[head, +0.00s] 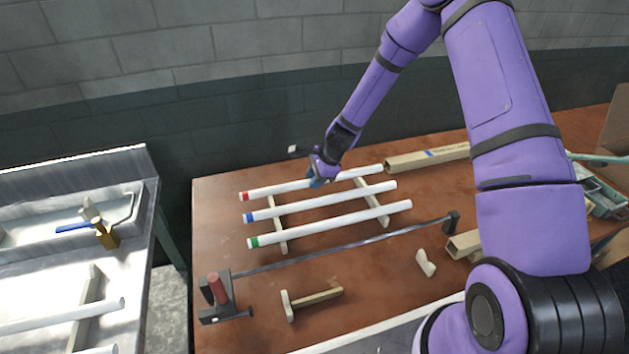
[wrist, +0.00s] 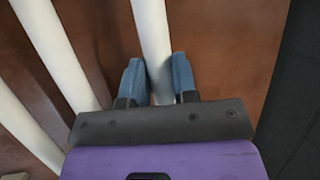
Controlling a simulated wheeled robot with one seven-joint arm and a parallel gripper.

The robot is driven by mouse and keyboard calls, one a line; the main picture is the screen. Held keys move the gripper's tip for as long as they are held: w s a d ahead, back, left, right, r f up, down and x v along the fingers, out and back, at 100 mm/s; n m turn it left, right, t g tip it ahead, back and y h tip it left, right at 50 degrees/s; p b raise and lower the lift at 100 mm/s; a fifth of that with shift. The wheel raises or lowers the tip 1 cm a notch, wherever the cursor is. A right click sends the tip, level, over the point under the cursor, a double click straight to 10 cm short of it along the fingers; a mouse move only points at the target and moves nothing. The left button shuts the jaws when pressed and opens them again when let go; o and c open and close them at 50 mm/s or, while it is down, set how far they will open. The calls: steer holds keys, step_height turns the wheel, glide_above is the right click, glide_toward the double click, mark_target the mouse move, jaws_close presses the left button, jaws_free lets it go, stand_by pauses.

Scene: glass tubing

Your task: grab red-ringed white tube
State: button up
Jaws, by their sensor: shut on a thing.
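The red-ringed white tube (head: 285,187) is the farthest of three white tubes lying on wooden rests on the brown table, with its red ring near its left end. My gripper (head: 318,180) is at the middle of this tube, and its blue fingers hide a short part of it. In the wrist view the two blue fingers of my gripper (wrist: 159,80) are on either side of the white tube (wrist: 152,35), shut on it. The tube still lies in line with its rests; I cannot tell whether it is lifted. The red ring is outside the wrist view.
A blue-ringed tube (head: 320,203) and a green-ringed tube (head: 330,222) lie parallel, nearer me. A long bar clamp (head: 345,246), a small mallet (head: 312,298) and a cardboard box tube (head: 425,158) are on the table (head: 225,222). A metal sink bench (head: 140,210) stands left.

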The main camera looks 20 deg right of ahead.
steer(key=shift+r, duration=0.15)
steer(key=shift+r, duration=0.9)
steer(key=shift+v, duration=0.8)
steer(key=shift+s+d+r, duration=0.25)
steer(key=shift+s+d, duration=0.9)
steer(key=shift+s, duration=1.15)
steer(key=shift+s+d+r, duration=0.2)
steer(key=shift+s+d, duration=1)
steer(key=shift+s, duration=1.1)
steer(key=shift+s+d+r, duration=0.25)
steer(key=shift+s+d, duration=0.9)
steer(key=shift+s, duration=1.15)
